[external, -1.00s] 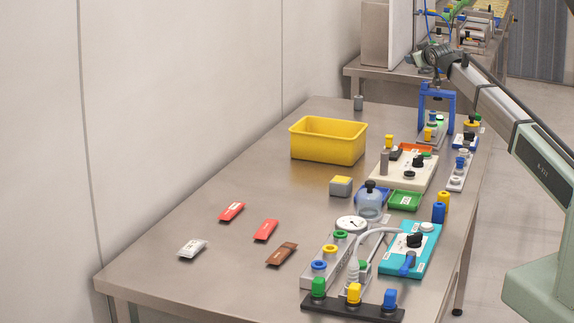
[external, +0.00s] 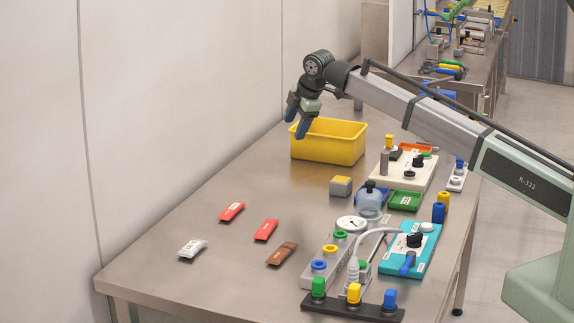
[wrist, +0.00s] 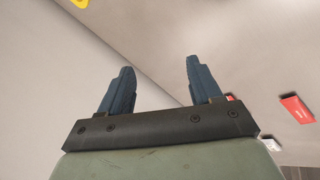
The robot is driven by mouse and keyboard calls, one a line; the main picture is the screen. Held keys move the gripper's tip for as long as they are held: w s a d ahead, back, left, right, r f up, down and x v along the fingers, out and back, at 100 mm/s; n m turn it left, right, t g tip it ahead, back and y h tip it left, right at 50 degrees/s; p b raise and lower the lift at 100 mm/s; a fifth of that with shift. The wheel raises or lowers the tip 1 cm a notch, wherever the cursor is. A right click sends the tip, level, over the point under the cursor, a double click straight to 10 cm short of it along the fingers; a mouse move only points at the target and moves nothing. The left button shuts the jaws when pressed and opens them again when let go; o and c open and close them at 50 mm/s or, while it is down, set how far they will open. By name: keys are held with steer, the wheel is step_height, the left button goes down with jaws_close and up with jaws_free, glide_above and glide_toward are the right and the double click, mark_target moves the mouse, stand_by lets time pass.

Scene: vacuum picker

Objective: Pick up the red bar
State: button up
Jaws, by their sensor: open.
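Two red bars lie flat on the steel table in the external view. One red bar (external: 232,211) is farther left and back, and the other red bar (external: 266,230) is nearer and to its right. In the wrist view a red bar (wrist: 295,108) shows at the right, and part of another red bar (wrist: 230,98) shows beside the right finger. My gripper (external: 297,128) is open and empty, with its blue fingers above the table near the yellow bin's left end, behind both bars. The fingers also show apart in the wrist view (wrist: 158,82).
A white packet (external: 192,248) and a brown bar (external: 282,253) lie near the red bars. A yellow bin (external: 328,152) stands at the back. Gauges, a teal panel (external: 409,262) and coloured knobs crowd the right side. The table's left middle is clear.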

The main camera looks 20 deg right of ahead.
steer(key=s+a+n+g, duration=0.3)
steer(key=s+a+n, duration=0.2)
steer(key=s+a, duration=0.6)
steer(key=n+g+h, duration=0.2)
steer(key=n, duration=0.2)
glide_toward(270, 222)
steer(key=shift+d+f, duration=0.3)
steer(key=shift+f, duration=0.25)
steer(key=shift+d+f, duration=0.3)
steer(key=shift+f, duration=0.3)
steer(key=shift+w+a+f, duration=0.1)
steer(key=shift+a+f, duration=0.1)
steer(key=shift+f, duration=1.3)
steer(key=shift+a+f, duration=0.25)
steer(key=shift+f, duration=1.25)
steer(key=shift+c, duration=0.4)
steer(key=c, duration=1)
